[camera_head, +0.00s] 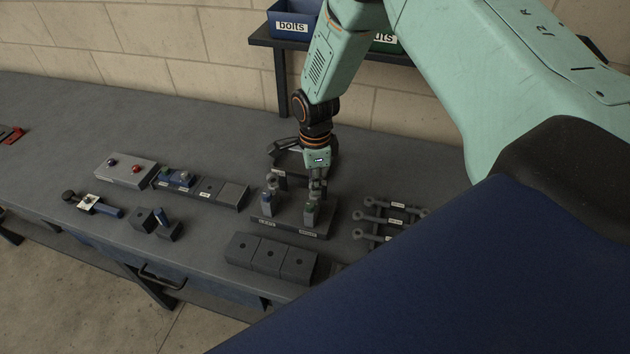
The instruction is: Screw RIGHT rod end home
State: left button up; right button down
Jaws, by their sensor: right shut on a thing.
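A dark fixture (283,228) with two small upright posts and white labels stands on the bench, at the middle of the head view. My right gripper (318,188) points down at the top of the right post and is shut on the right rod end there. The rod end is small and mostly hidden by the fingers, so I cannot tell its thread depth. My left gripper is out of view.
Labelled rods (384,218) lie right of the fixture. A dark block with holes (268,256) is in front. A parts tray (228,193), a grey button box (126,168) and a blue-handled tool (104,209) are left. A bolts bin (292,24) is on the shelf behind.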

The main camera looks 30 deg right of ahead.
jog(key=shift+w+m, duration=0.1)
jog(key=shift+m, duration=0.3)
jog(key=m, duration=0.4)
jog(key=shift+m, duration=0.3)
jog(key=m, duration=0.5)
dwell(0.3)
jog(key=c, duration=1.3)
grip_release()
jog(key=shift+c, duration=0.2)
